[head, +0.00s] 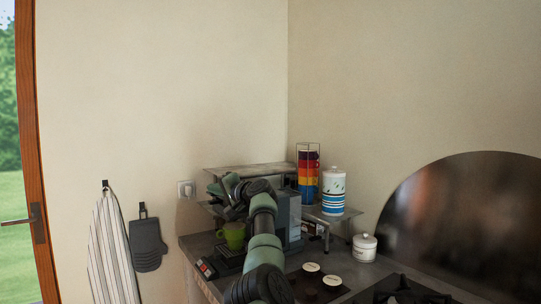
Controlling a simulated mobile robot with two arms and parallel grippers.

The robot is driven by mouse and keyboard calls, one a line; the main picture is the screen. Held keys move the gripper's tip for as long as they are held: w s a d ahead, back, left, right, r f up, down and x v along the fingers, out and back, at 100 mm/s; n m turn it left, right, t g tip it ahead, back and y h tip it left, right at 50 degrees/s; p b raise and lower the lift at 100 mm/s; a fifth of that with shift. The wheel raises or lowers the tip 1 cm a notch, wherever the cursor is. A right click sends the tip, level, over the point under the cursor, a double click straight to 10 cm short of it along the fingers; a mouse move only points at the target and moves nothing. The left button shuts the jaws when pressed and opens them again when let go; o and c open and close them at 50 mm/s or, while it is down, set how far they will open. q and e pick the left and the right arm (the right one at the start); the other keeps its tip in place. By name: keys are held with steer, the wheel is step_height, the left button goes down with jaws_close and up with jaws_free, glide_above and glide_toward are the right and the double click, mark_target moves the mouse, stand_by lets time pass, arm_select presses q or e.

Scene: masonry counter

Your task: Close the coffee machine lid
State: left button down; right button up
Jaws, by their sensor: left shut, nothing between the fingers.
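The coffee machine (288,215) is a grey, boxy unit on the counter in the corner, partly hidden behind my left arm. A flat, light metal panel (250,168) shows above it. It looks like the raised lid, but I cannot tell for certain, and its hinge is hidden. A green cup (235,236) stands at the machine's front, left of my arm. My left gripper (219,190) is shut and empty, just below the panel's left part. I cannot tell whether it touches the panel. My right gripper is out of view.
Stacked coloured cups (308,175) in a rack and a striped canister (333,192) stand on a raised shelf right of the machine. A white lidded jar (364,247), two white-topped items and a dark hob (400,290) lie nearer. A mitt (147,245) hangs on the left wall.

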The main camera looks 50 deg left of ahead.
arm_select(q)
step_height(320, 180, up, 20)
steer(key=p, duration=1)
steer(key=shift+f, duration=0.1)
